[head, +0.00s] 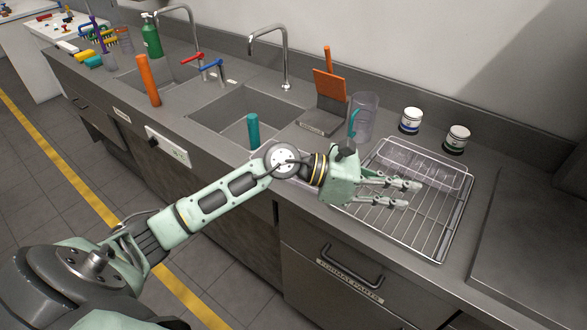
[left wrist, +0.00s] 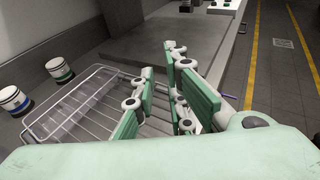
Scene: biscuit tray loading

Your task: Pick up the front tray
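A wire rack (head: 446,238) lies on the counter at the right, and it also shows in the left wrist view (left wrist: 60,132). Clear, see-through trays (head: 440,176) sit on its far part; their outlines are faint, and I cannot tell which one is the front tray. My left gripper (head: 411,195) reaches over the rack from the left, on the near side of the clear trays. Its fingers are apart, with nothing seen between them, and they also show in the left wrist view (left wrist: 165,85). My right gripper is not in view.
Two white jars, one with a blue band (head: 411,121) and one with a green band (head: 457,138), stand behind the rack. A clear jug (head: 365,118) and an orange-handled dustpan set (head: 330,85) stand left of them. A sink (head: 240,110) lies further left. A raised grey slab (head: 540,225) borders the right.

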